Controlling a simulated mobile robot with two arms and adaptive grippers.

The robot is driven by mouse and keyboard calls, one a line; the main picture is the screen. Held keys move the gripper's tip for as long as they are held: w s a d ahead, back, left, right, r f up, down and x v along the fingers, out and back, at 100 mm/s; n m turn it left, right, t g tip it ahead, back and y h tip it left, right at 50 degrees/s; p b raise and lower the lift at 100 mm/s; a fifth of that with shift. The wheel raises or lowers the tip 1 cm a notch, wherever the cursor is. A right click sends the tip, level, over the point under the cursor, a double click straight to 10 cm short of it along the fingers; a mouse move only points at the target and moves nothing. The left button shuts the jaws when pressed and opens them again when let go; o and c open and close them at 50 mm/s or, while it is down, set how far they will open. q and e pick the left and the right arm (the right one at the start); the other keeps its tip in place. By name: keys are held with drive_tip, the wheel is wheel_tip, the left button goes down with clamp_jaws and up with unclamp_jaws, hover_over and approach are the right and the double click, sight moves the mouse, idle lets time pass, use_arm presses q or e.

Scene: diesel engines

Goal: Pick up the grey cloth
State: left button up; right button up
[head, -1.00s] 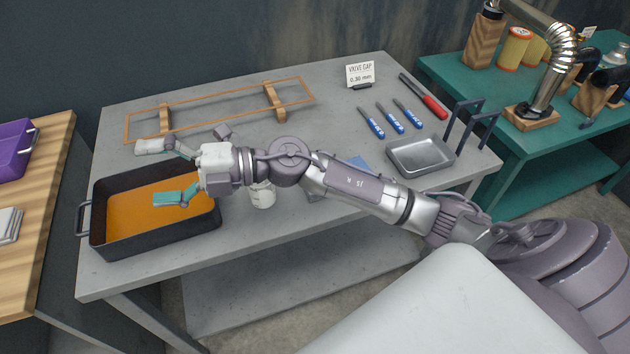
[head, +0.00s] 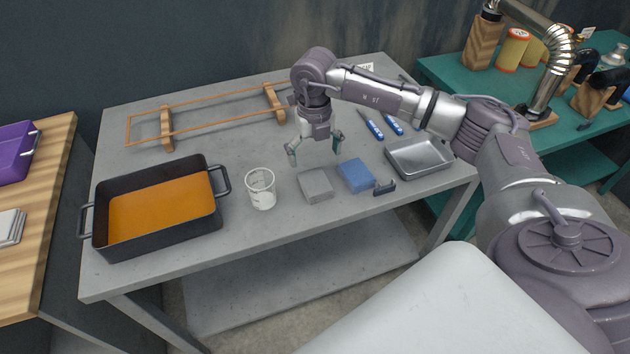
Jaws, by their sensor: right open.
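The grey cloth (head: 316,186) lies folded in a small square on the grey table, between a clear measuring cup and a blue cloth (head: 356,175). My right gripper (head: 314,160) is open and empty, pointing down above the table, a little behind and above the grey cloth. It does not touch the cloth. The whole top of the grey cloth shows. My left gripper is not in the head view.
The measuring cup (head: 261,190) stands just left of the grey cloth. A dark pan of orange liquid (head: 152,254) is farther left. A metal tray (head: 420,172), a small dark block (head: 385,188) and blue-handled tools (head: 374,129) are on the right. A wooden frame (head: 167,128) stands behind.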

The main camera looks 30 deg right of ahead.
sight(314, 178)
drive_tip(key=shift+f, duration=0.95)
drive_tip(key=shift+f+p, duration=0.4)
drive_tip(key=shift+f, duration=0.15)
wheel_tip(314, 178, down, 4)
drive_tip(key=shift+w+r+p, duration=0.15)
drive_tip(key=shift+p, duration=0.5)
drive_tip(key=shift+f, duration=0.4)
drive_tip(key=shift+c, duration=0.2)
drive_tip(key=c, duration=1.2)
drive_tip(key=shift+r, duration=0.15)
